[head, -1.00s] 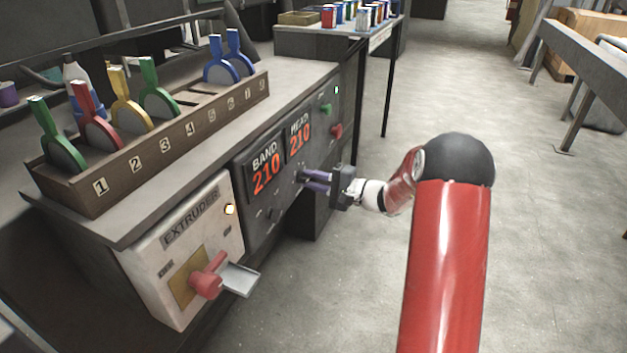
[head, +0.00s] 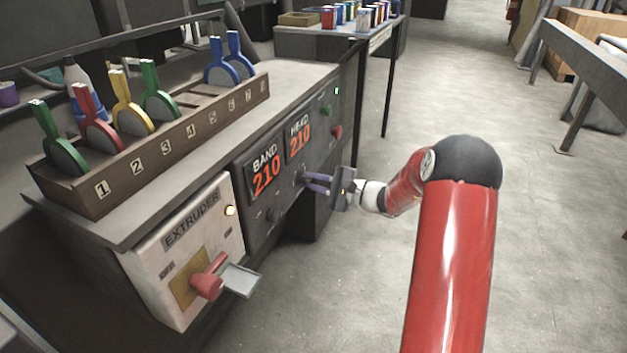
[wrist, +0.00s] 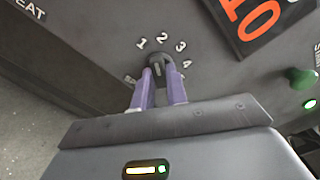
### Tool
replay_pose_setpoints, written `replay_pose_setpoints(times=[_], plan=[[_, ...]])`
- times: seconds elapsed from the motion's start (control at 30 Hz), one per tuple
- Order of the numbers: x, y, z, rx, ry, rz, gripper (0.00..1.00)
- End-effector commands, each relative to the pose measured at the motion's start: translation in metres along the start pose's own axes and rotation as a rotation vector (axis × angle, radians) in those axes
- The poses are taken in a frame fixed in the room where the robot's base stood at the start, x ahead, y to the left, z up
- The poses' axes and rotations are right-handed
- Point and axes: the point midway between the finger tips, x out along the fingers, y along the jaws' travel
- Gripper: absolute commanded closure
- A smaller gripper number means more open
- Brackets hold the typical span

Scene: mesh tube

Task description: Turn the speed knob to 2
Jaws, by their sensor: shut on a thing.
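The speed knob (wrist: 157,61) is a small dark knob on the grey panel, with the numbers 1, 2, 3 and 4 in an arc around its top in the wrist view. Its raised grip points up, roughly towards the 2; the exact alignment is hard to read. My gripper (wrist: 159,76) is shut on the knob, with one purple finger on each side. In the head view my gripper (head: 309,179) reaches the panel from the right, below the HEAD display, and its fingers mostly hide the knob.
BAND (head: 266,175) and HEAD (head: 300,139) displays both read 210. A green button (head: 326,111) and a red button (head: 336,132) sit right of them. The extruder box (head: 187,250) with its red lever (head: 208,284) is at front left. Open floor lies to the right.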

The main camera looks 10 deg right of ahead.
Motion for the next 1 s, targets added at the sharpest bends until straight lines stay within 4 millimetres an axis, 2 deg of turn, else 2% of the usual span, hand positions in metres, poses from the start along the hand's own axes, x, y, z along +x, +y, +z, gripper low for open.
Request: replay_pose_setpoints(times=[0.4, 1.0], plan=[[-0.0007, 0.0004, -0.0001, 0.254, 0.001, 0.000, 1.00], [-0.0006, 0.0013, -0.0004, 0.316, 0.001, 0.001, 1.00]])
